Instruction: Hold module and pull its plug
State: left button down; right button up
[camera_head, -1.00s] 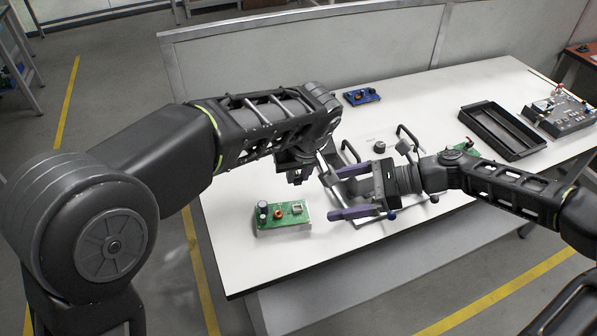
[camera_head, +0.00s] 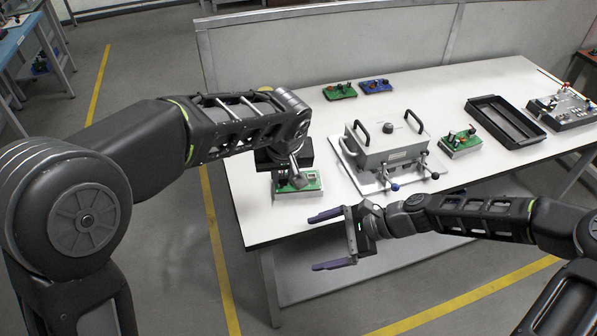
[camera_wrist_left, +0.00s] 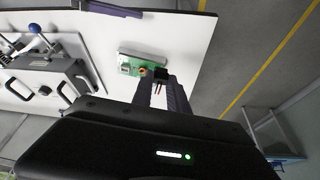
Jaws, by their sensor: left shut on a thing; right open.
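A green module (camera_head: 312,181) lies near the left front of the table, partly hidden under my left gripper (camera_head: 284,186). In the left wrist view, my left gripper (camera_wrist_left: 163,82) reaches the dark-part end of the green board (camera_wrist_left: 130,64). Its fingers are shut on that end, with thin dark and reddish strips between them; I cannot tell exactly which part is pinched. No plug can be made out clearly. My right gripper (camera_head: 317,242) is open and empty, beyond the table's front edge, nearer me than the module.
A grey box fixture (camera_head: 388,155) with two black handles and ball-tipped levers stands right of the module. Another green board (camera_head: 460,141), a black tray (camera_head: 506,122) and a control panel (camera_head: 562,107) lie further right. A green board (camera_head: 340,92) and a blue board (camera_head: 376,86) lie at the back.

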jog(key=s+a+f+n+g+h+b, duration=0.1)
jog(key=s+a+f+n+h+b, duration=0.15)
jog(key=s+f, duration=0.4)
jog(key=s+a+f+n+h+b, duration=0.1)
jog(key=s+f+n, duration=0.3)
jog(key=f, duration=0.6)
pick_arm(q)
jog(key=s+a+f+m+b, duration=0.1)
jog(key=s+a+f+b, duration=0.1)
jog(key=a+f, duration=1.1)
jog(key=a+b, duration=0.1)
jog(key=a, duration=0.2)
jog(key=shift+s+a+m+h, duration=0.3)
jog(key=shift+s+a, duration=0.05)
jog(key=shift+s, duration=0.05)
pick_arm(e)
jog(key=s+d+f+n+h, duration=0.3)
jog(key=s+d+f+n, duration=0.2)
jog(key=s+f+n, duration=0.2)
notch_tip(320, 180, down, 3)
jog(key=shift+s+r+n+t, duration=0.1)
jog(key=shift+s+n+t, duration=0.25)
jog(key=shift+s, duration=0.65)
jog(key=shift+d+h, duration=0.1)
jog(key=shift+h, duration=0.15)
